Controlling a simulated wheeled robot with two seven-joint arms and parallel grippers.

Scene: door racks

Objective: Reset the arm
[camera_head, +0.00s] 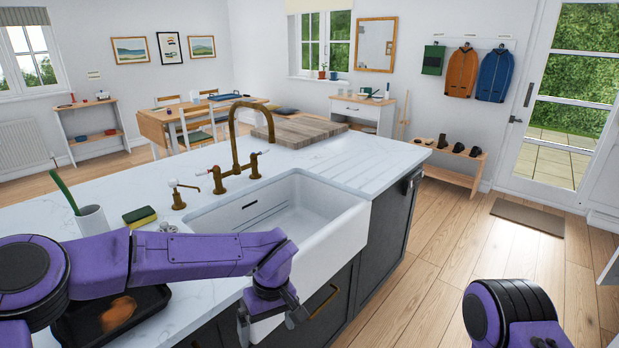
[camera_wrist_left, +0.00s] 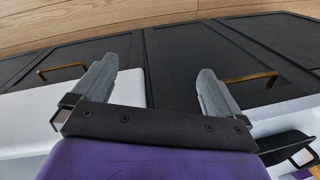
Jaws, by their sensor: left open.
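My left arm is purple and reaches from the left across the near edge of the counter in the head view. My left gripper (camera_head: 268,318) hangs at its end, pointing down in front of the white sink and dark cabinets. In the left wrist view the two grey fingers of the left gripper (camera_wrist_left: 155,88) are wide apart with nothing between them. Dark cabinet fronts (camera_wrist_left: 175,65) lie beyond the fingers. Part of my purple right arm shows at the bottom right of the head view. Its gripper is out of the picture.
A white sink (camera_head: 335,245) with a brass tap (camera_head: 238,150) is set in the marble counter (camera_head: 310,158). A black tray (camera_head: 160,297) and a sponge (camera_head: 139,216) lie near my left arm. Wooden floor (camera_head: 440,260) is open on the right. A shoe rack (camera_head: 455,178) stands by the wall.

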